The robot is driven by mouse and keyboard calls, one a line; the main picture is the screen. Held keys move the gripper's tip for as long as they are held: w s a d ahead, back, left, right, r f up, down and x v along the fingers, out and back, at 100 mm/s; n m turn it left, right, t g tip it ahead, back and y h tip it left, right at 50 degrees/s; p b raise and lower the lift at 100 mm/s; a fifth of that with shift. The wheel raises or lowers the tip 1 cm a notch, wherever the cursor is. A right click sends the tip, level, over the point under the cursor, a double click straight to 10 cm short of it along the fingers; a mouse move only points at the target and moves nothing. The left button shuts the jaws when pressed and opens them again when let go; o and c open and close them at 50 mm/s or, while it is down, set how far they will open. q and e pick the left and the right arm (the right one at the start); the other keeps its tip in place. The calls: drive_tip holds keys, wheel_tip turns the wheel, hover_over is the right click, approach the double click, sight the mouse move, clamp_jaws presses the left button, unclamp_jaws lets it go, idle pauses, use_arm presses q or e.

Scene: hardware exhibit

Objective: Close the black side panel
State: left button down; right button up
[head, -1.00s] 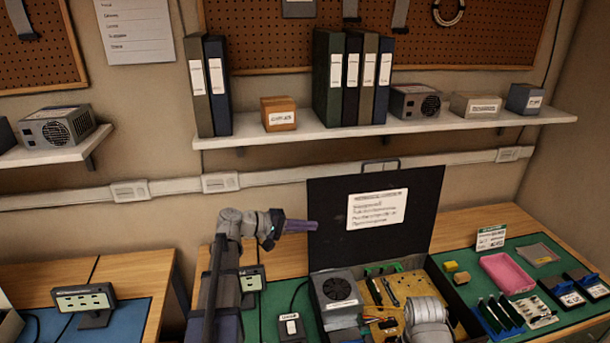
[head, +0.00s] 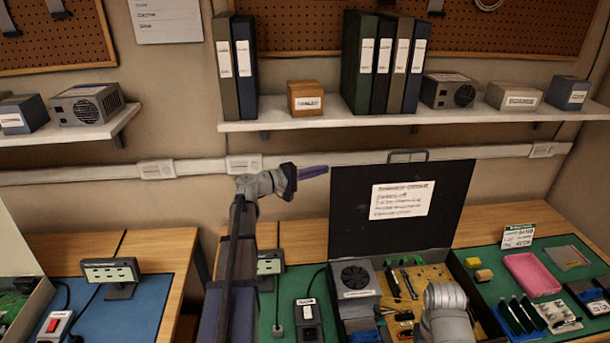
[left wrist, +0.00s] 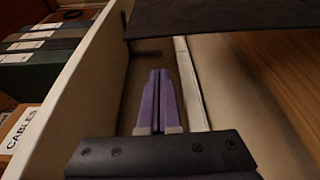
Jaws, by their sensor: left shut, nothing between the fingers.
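The black side panel (head: 350,210) stands upright, open, at the back of a computer case, with a white label on its face and a handle on its top edge. The open case (head: 455,262) shows a fan unit and parts on a yellow board. My left gripper (head: 314,172) is shut and empty, just left of the panel's upper left corner. In the left wrist view its purple fingers (left wrist: 159,100) are together, and the dark panel (left wrist: 220,17) lies beyond them, apart from the tips. My right arm's grey link shows in front of the case; its gripper is not visible.
A shelf (head: 300,120) with binders and boxes runs above the panel. A pink tray (head: 532,274) and small parts lie on the green mat right of the case. A switch box (head: 308,318) and small display stand (head: 270,265) are left of it.

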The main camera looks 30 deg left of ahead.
use_arm(q)
drive_tip(key=d, duration=0.1)
drive_tip(key=s+d, duration=0.1)
drive_tip(key=d, duration=0.1)
drive_tip(key=shift+s+d+r, duration=0.15)
drive_tip(key=shift+s+d, duration=0.1)
drive_tip(key=shift+s, duration=0.1)
